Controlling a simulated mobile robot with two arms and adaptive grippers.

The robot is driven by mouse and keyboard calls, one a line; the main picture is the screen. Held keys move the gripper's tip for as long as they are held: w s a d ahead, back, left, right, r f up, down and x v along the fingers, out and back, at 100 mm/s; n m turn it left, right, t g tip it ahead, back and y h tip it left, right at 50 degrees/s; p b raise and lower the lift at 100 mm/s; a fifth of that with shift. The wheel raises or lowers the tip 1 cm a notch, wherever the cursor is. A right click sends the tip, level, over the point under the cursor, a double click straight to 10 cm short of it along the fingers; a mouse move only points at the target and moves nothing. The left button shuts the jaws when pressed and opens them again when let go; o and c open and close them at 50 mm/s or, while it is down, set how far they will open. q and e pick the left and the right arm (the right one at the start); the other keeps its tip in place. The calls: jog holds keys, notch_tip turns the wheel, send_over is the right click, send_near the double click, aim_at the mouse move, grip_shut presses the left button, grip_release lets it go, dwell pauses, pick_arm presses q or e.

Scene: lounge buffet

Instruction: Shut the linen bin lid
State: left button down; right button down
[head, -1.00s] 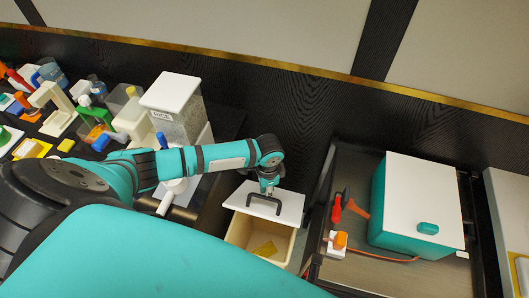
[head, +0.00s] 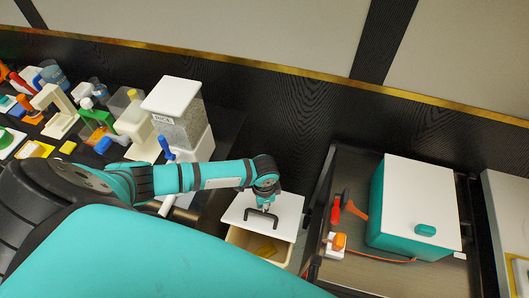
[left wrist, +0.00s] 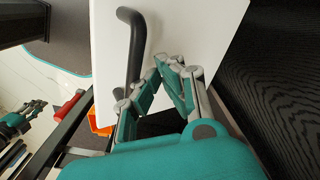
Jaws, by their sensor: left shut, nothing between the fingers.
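The linen bin (head: 238,237) is a cream box standing between the dark counter and the trolley. Its white lid (head: 287,215) covers the back part of the opening, and the front part shows open with yellow cloth (head: 266,250) inside. A dark bar handle (head: 250,215) stands on the lid; it also shows in the left wrist view (left wrist: 137,45). My left gripper (head: 266,208) is shut and empty, right at the handle over the lid; I cannot tell whether it touches. At the left edge of the left wrist view, my right gripper (left wrist: 38,108) seems to show, small and unclear.
A trolley (head: 345,275) stands right of the bin, with a teal box with a white top (head: 415,200) and orange and red items. A rice dispenser (head: 178,115) and several small items crowd the counter on the left. A dark wall is behind.

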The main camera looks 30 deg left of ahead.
aim_at(260, 224)
pick_arm(q)
jog(key=shift+s+d+f, duration=0.2)
jog(key=shift+s+f, duration=0.55)
jog(key=shift+s+d+f, duration=0.2)
jog(key=shift+s+f, duration=0.5)
jog(key=shift+f, duration=0.05)
jog(key=shift+s+d+f+b, duration=0.15)
jog(key=shift+s+f+b, duration=0.1)
jog(key=shift+s+f, duration=0.5)
jog(key=shift+s+d+f+b, duration=0.2)
jog(key=shift+s+f, duration=0.15)
jog(key=shift+f, duration=0.65)
jog(key=shift+s+d+f+b, duration=0.1)
jog(key=shift+s+f+b, duration=0.2)
jog(key=shift+f, duration=0.3)
jog(key=shift+s+f+b, duration=0.25)
jog(key=shift+f, duration=0.4)
jog(key=shift+s+d+f+b, duration=0.1)
jog(key=shift+s+f+b, duration=0.2)
jog(key=shift+f, duration=0.3)
